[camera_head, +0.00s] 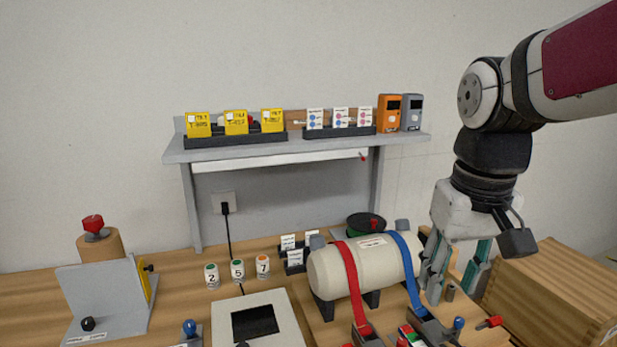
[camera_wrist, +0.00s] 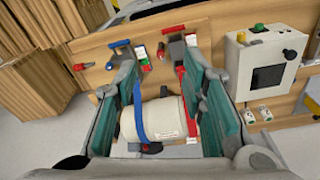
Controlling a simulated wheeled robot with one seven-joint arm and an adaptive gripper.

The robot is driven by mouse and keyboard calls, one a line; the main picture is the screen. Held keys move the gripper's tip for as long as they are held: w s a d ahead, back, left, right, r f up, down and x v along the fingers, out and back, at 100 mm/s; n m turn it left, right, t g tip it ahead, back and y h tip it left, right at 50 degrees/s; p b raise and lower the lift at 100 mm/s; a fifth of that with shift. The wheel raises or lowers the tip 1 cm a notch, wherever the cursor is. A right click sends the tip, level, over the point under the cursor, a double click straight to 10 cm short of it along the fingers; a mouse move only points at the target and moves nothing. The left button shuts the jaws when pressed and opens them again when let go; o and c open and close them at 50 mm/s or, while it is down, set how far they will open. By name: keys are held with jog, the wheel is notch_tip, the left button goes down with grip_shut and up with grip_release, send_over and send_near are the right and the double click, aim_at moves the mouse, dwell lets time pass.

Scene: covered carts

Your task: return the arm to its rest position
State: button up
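My gripper (camera_head: 450,280) hangs fingers-down from my arm at the right of the head view, above the right part of the bench. In the wrist view my gripper (camera_wrist: 158,78) has its two teal-padded fingers wide apart, with nothing held. A cream cylinder (camera_head: 338,272) with a red strap (camera_head: 352,280) and a blue strap (camera_head: 407,265) lies just left of the gripper on dark supports. The cylinder (camera_wrist: 165,118) shows in the wrist view in the gap between the fingers, beyond them; its distance is hard to tell.
A wooden crate (camera_head: 560,290) stands right of the gripper. A grey shelf (camera_head: 300,145) with yellow boxes and small devices rises behind the bench. A white box with a dark screen (camera_head: 275,302), numbered canisters (camera_head: 237,270) and a grey stand (camera_head: 105,300) occupy the left. Open air lies above the bench.

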jog(key=s+f+t, duration=0.1)
jog(key=s+t, duration=0.2)
jog(key=s, duration=0.7)
jog(key=shift+s+f+m+t, duration=0.2)
jog(key=shift+m+t, duration=0.1)
jog(key=shift+t, duration=0.1)
